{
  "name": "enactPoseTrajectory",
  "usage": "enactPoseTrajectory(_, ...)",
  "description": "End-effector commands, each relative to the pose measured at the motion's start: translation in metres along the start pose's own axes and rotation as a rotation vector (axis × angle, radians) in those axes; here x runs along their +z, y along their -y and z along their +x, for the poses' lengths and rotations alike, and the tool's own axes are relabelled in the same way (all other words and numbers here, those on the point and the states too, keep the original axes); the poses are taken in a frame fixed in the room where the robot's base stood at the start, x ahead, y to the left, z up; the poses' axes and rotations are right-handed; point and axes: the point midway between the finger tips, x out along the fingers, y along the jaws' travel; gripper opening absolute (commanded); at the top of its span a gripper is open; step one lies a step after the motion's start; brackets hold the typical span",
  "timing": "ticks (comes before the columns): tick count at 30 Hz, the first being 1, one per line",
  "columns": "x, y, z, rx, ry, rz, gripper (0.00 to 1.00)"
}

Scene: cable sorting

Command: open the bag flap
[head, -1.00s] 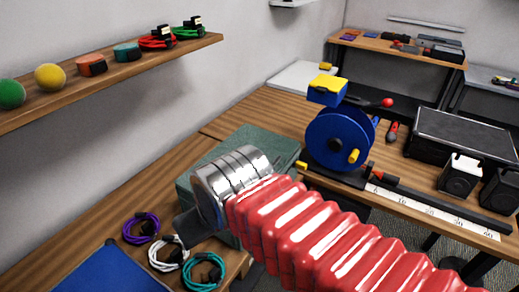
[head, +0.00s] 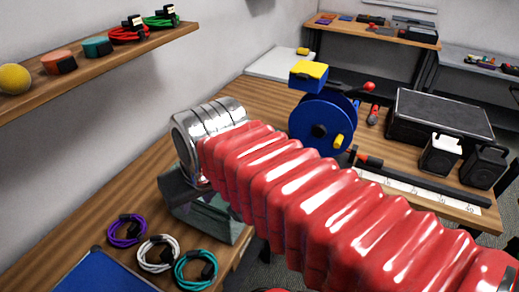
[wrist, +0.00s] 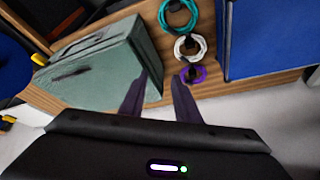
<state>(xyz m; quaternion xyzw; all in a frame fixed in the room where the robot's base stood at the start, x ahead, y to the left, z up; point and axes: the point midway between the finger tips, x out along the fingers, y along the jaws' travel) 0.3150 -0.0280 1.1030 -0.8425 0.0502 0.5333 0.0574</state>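The grey-green bag (head: 220,222) is on the wooden bench, mostly hidden behind my red-sleeved arm in the head view. The wrist view shows more of the bag (wrist: 110,72), a boxy shape to the left of my fingers with a dark strip on its surface. I cannot tell the flap's edge or its position clearly. My gripper (wrist: 160,78) is open and empty, its two dark fingers apart. The left finger overlaps the bag's right edge in the picture; I cannot tell whether it touches.
Purple (head: 126,231), white (head: 157,254) and teal (head: 195,270) cable coils lie on the bench beside a blue mat (head: 95,277). A blue reel (head: 320,125) stands behind my arm.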

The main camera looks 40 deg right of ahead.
Motion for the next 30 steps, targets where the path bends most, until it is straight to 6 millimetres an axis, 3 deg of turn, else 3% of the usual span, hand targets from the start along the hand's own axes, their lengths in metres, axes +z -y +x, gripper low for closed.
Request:
enactPoseTrajectory(6, -0.043, -0.045, -0.011, 0.043, 0.077, 0.261, 0.29)
enactPoseTrajectory(15, -0.089, -0.123, -0.022, 0.082, 0.171, 0.623, 0.29)
enactPoseTrajectory(24, -0.113, -0.215, -0.031, 0.103, 0.246, 0.962, 0.29)
enactPoseTrajectory(30, -0.115, -0.245, -0.035, 0.104, 0.269, 1.070, 0.29)
